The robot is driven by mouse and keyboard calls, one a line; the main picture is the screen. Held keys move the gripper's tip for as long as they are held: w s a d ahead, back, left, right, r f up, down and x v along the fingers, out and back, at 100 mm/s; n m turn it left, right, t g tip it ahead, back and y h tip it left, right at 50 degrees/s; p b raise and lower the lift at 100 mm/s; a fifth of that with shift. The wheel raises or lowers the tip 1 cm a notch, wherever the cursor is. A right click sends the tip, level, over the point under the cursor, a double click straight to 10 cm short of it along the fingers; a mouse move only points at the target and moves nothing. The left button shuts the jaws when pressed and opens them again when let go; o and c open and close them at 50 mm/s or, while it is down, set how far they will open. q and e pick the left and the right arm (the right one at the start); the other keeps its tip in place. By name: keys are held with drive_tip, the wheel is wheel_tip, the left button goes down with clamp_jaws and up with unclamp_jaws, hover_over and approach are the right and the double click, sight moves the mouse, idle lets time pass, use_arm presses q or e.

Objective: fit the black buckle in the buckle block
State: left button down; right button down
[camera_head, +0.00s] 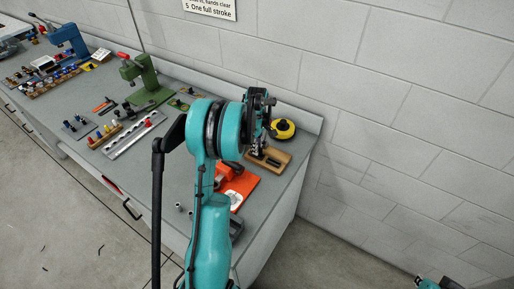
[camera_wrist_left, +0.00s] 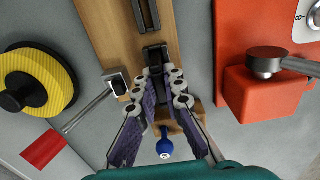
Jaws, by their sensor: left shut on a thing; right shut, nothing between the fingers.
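The wooden buckle block (camera_head: 278,158) lies near the right end of the bench; its board (camera_wrist_left: 100,25) fills the upper middle of the left wrist view. One black part (camera_wrist_left: 145,14) sits along the board. The black buckle (camera_wrist_left: 155,53) is in line with it, its near end between the fingertips of my left gripper (camera_wrist_left: 160,82). That gripper (camera_head: 262,142) is shut on the buckle, low over the block; whether the buckle touches the block I cannot tell. My right gripper (camera_head: 451,283) is only partly in view at the bottom right edge, away from the bench, shut and empty.
A yellow-and-black round thing (camera_head: 283,129) stands behind the block. An orange fixture (camera_head: 238,186) is close on the other side. A metal rod with a dark head (camera_wrist_left: 117,82) and a blue knob (camera_wrist_left: 164,147) are near the fingers. A green press (camera_head: 148,85) stands further left.

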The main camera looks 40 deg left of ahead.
use_arm(q)
drive_tip(key=c, duration=1.6)
unclamp_jaws()
drive_tip(key=shift+o, duration=0.2)
wheel_tip(320, 180, up, 12)
drive_tip(key=s+d+r+m+t, duration=0.2)
drive_tip(key=s+d+r+m, duration=0.15)
drive_tip(key=d, duration=0.45)
drive_tip(key=s+d+r+m+t, duration=0.1)
drive_tip(key=s+d+r+m, duration=0.15)
drive_tip(key=d+m, duration=0.4)
drive_tip(key=s+d+f+m+t+b, duration=0.2)
drive_tip(key=s+d+f+m+t, duration=0.2)
drive_tip(key=s+d+m, duration=0.5)
drive_tip(key=shift+s+d+f, duration=0.85)
drive_tip(key=shift+s+d, duration=1.15)
drive_tip(key=shift+d, duration=0.1)
